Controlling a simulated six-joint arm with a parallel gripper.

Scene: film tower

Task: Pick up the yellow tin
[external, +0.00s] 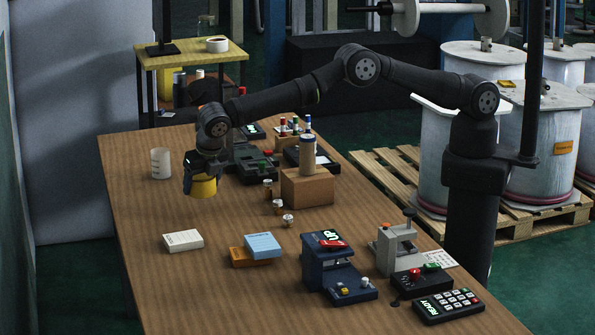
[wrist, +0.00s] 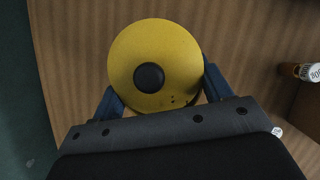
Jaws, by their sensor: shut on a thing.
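The yellow tin (external: 203,186) is at the far left part of the wooden table in the external view, under my gripper (external: 190,175). In the wrist view the round top of the yellow tin (wrist: 165,65), with a black knob in its middle, fills the space between my two blue fingers. My gripper (wrist: 157,88) is shut on the tin. The tin looks upright. I cannot tell whether its underside touches the table or is slightly above it.
A white cup (external: 160,163) stands left of the tin. A cardboard box (external: 307,188) with a cylinder on top, small jars (external: 288,221) and dark devices (external: 250,163) are to the right. The table in front of the tin is bare up to a white box (external: 183,240).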

